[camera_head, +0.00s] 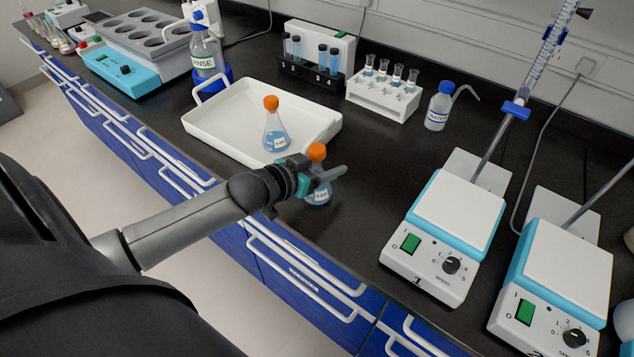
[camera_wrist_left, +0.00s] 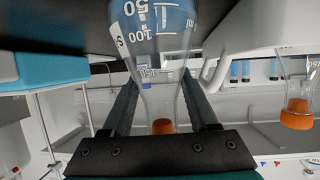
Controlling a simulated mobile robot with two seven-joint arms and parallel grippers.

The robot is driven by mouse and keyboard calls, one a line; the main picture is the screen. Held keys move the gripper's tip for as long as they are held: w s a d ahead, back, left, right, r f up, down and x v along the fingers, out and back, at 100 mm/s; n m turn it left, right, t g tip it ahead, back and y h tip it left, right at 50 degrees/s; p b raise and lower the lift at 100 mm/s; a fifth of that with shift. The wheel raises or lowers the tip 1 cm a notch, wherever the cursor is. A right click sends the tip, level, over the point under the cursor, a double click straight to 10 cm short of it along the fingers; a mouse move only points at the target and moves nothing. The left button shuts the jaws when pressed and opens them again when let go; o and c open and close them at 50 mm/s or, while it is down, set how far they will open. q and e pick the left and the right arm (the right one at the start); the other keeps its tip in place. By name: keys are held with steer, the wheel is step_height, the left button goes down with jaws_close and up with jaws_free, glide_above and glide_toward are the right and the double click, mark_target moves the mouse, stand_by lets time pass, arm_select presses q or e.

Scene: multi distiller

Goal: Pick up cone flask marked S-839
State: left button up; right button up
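A cone flask with an orange stopper and blue liquid (camera_head: 319,196) stands on the black bench just outside the white tray. Its label is too small to read for sure. My left gripper (camera_head: 322,177) is at this flask's neck and partly hides it. In the left wrist view, which is upside down, the flask (camera_wrist_left: 158,45) is between the two spread fingers, its orange stopper near the palm; I see no firm grip on it. A second orange-stoppered cone flask (camera_head: 276,132) stands in the tray and also shows in the left wrist view (camera_wrist_left: 297,105). My right gripper is out of view.
The white tray (camera_head: 215,126) lies just behind my left gripper. Two hotplate stirrers (camera_head: 447,228) stand to the right. Bench between flask and stirrers is clear.

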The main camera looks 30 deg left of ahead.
arm_select(q)
jaws_close()
stand_by(0.5)
